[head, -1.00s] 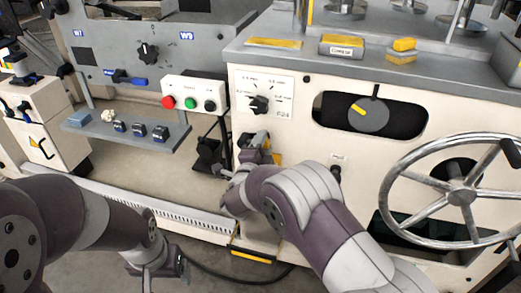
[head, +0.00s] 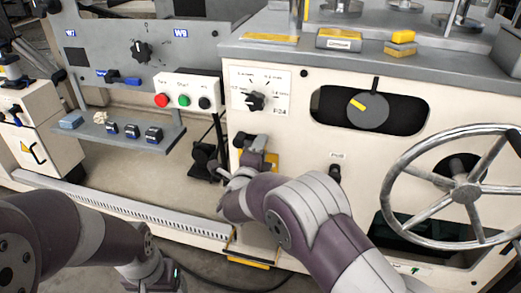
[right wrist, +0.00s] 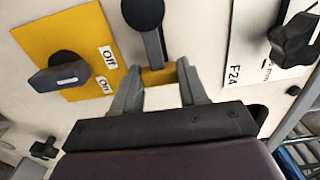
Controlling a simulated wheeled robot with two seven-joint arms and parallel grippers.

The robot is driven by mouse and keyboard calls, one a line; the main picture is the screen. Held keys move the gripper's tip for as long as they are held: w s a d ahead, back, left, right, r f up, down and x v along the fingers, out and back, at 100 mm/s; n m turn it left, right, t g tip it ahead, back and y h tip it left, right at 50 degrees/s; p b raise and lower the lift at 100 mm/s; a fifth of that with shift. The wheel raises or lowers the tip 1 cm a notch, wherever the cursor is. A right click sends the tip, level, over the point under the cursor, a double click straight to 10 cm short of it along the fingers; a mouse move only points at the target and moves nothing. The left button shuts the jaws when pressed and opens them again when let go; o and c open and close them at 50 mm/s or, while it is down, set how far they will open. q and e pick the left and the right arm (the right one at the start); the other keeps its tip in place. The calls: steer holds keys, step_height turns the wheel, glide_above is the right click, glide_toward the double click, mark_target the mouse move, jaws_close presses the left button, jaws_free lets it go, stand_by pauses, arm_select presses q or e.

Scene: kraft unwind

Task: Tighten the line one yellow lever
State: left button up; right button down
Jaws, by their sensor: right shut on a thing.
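The yellow lever (right wrist: 160,77) shows as a short yellow piece between my right fingertips in the right wrist view. It meets the end of a black arm with a round black end (right wrist: 143,14). My right gripper (right wrist: 160,85) is shut on it, close to the cream machine front. In the head view my right gripper (head: 258,150) is below the black selector knob (head: 256,101), and the lever is hidden there. My left gripper (head: 165,278) hangs low at the bottom edge, partly cut off, and its jaws are unclear.
A yellow Off/On plate with a black switch (right wrist: 62,75) is left of my right gripper in the wrist view. A spoked handwheel (head: 466,195) stands at right. A button box (head: 184,92) and grey shelf (head: 120,135) are at left.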

steer(key=shift+f, duration=0.15)
steer(key=c, duration=0.6)
jaws_free()
steer(key=p+v, duration=0.3)
steer(key=v, duration=0.9)
steer(key=shift+s+p, duration=0.3)
steer(key=shift+s, duration=0.1)
steer(key=shift+a, duration=0.1)
